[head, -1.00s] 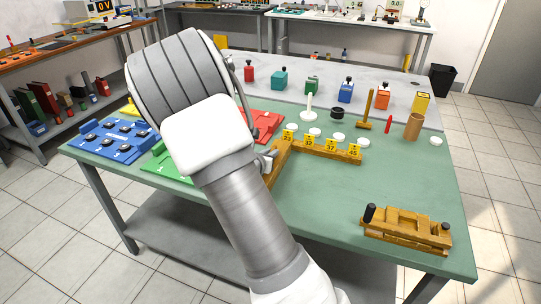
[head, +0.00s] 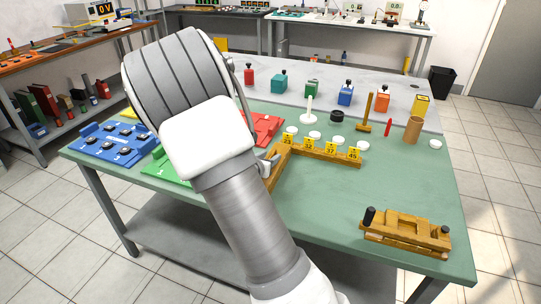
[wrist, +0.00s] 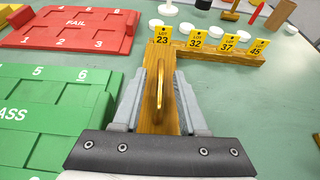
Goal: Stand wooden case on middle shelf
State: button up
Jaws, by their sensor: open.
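A narrow wooden case (wrist: 152,120) with a brass handle (wrist: 159,88) on top stands on the green table, seen from above in the wrist view. In the head view the case (head: 279,165) is partly hidden by my arm. My gripper (wrist: 160,85) is open, its two grey fingers on either side of the handle. I cannot tell whether they touch it. In the head view only a bit of my gripper (head: 267,164) shows. A shelf under the left bench (head: 70,125) holds books and small items; I cannot tell if it is the middle shelf.
A wooden rack with yellow lot tags (head: 325,152) adjoins the far end of the case. Red (wrist: 75,27) and green (wrist: 60,110) trays lie to its left, with a blue tray (head: 110,143) beyond. A wooden fixture (head: 405,232) sits front right. The table's middle front is clear.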

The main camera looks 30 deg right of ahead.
jog(key=p+v, duration=0.2)
jog(key=v, duration=0.8)
jog(key=shift+s+a+r, duration=0.15)
jog(key=shift+a+r, duration=0.05)
jog(key=s+d+r+m+g+y, duration=0.25)
jog(key=s+r+m+g, duration=0.4)
jog(key=s+m, duration=0.75)
jog(key=s+a+r+m+t+y, duration=0.1)
jog(key=s+a+r+m+y, duration=0.2)
jog(key=a+m, duration=0.3)
jog(key=s+a+r+m+t+y, duration=0.2)
jog(key=s+a+r+m+y, duration=0.2)
jog(key=a, duration=0.3)
jog(key=shift+s+r+m, duration=0.35)
jog(key=shift+s+m, duration=0.35)
jog(key=shift+m, duration=0.2)
jog(key=shift+o, duration=0.6)
jog(key=shift+s+a+r+y, duration=0.1)
jog(key=shift+a+r+y, duration=0.1)
jog(key=shift+a+y, duration=0.15)
jog(key=shift+d+m, duration=0.1)
jog(key=shift+m, duration=0.2)
